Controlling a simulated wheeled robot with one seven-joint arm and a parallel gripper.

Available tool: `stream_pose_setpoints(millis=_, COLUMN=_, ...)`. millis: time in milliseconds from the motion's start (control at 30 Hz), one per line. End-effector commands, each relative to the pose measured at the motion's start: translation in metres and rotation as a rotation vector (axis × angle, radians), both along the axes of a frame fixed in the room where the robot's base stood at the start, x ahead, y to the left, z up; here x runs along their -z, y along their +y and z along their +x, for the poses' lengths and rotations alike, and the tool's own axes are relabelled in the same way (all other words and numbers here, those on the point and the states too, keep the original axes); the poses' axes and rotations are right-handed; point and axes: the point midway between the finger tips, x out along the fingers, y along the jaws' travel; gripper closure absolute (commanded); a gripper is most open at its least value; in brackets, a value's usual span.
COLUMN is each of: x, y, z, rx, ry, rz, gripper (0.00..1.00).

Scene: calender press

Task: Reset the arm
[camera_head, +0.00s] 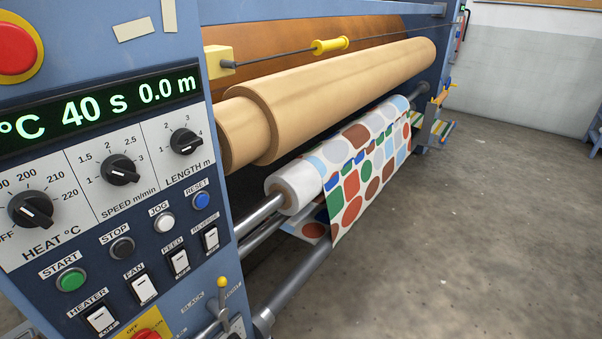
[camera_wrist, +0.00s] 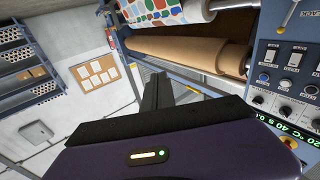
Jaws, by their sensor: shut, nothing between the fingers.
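My gripper (camera_wrist: 157,88) shows in the wrist view, its dark fingers shut together with nothing between them. It points past the calender press, with open space around the fingertips. My arm and gripper do not show in the head view. The press's control panel (camera_head: 95,195) fills the left of the head view, with knobs, buttons and rocker switches. Its lit display (camera_head: 105,100) reads 40 s and 0.0 m. The panel also shows at the right edge of the wrist view (camera_wrist: 276,84), which is turned nearly upside down.
A large tan roller (camera_head: 340,90) and a roll of patterned fabric (camera_head: 365,165) lie along the press. A yellow grip (camera_head: 329,45) sits on a cable above them. The concrete floor (camera_head: 480,230) is clear at right. Blue shelving (camera_wrist: 30,65) stands at left in the wrist view.

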Motion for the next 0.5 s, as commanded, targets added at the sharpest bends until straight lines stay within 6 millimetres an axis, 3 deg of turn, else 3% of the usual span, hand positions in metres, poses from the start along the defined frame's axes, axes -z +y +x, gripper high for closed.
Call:
stream_pose_setpoints(millis=33, x=0.002, y=-0.001, z=-0.019, rx=-0.004, ry=0.049, rz=0.019, gripper=1.00)
stream_pose_setpoints(millis=200, x=0.005, y=-0.006, z=-0.066, rx=-0.014, ry=0.171, rz=0.061, gripper=1.00)
stream_pose_setpoints(millis=500, x=0.013, y=-0.007, z=-0.124, rx=-0.057, ry=0.323, rz=0.048, gripper=1.00)
